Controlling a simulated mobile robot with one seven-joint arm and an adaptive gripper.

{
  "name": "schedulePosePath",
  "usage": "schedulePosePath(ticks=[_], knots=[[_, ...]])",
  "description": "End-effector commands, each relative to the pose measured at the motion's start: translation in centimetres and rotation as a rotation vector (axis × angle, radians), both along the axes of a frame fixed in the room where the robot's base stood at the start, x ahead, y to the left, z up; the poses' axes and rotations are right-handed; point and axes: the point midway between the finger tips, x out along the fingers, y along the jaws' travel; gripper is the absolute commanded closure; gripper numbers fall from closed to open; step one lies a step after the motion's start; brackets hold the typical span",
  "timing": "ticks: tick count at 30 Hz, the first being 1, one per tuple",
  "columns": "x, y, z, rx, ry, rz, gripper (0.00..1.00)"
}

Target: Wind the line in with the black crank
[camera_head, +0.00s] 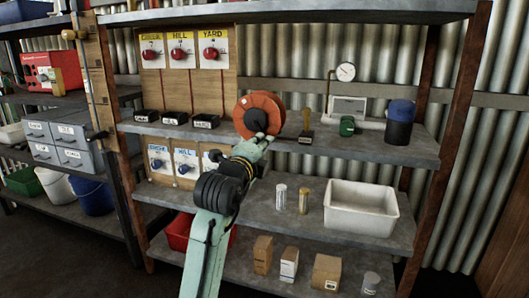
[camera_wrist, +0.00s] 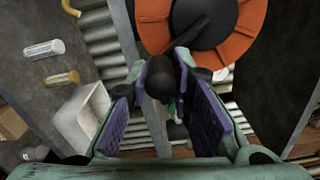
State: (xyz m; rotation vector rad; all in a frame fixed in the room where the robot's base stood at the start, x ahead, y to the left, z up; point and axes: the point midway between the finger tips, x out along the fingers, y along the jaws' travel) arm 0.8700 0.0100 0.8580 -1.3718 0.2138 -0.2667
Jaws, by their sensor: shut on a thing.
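An orange reel (camera_head: 272,102) with a dark hub stands on the upper shelf, and it fills the top of the wrist view (camera_wrist: 252,30). The black crank (camera_wrist: 161,76) runs from the hub down to a rounded knob. My gripper (camera_head: 258,142) reaches up to the lower front of the reel. Its purple-padded fingers (camera_wrist: 166,84) are shut on the crank's knob from both sides. In the head view the fingers largely hide the knob. I cannot make out the line itself.
Several black labelled boxes (camera_head: 174,117) stand left of the reel. A wooden-handled tool (camera_head: 307,122), a green item (camera_head: 347,126) and a blue-lidded jar (camera_head: 399,122) stand right. Below are a white tub (camera_head: 361,222) and two small cylinders (camera_head: 281,196).

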Motion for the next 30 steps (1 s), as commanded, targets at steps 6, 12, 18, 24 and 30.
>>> schedulePosePath(ticks=[6, 12, 18, 24, 30], knots=[[0.13, 0.24, -0.37, 0.057, -0.017, -0.001, 1.0], [0.16, 0.3, -0.31, 0.073, -0.022, -0.001, 1.0], [0.16, 0.3, -0.29, 0.073, -0.022, -0.001, 1.0], [0.15, 0.3, -0.29, 0.072, -0.022, -0.001, 0.74], [0.14, 0.33, -0.29, 0.07, -0.023, -0.002, 0.6]])
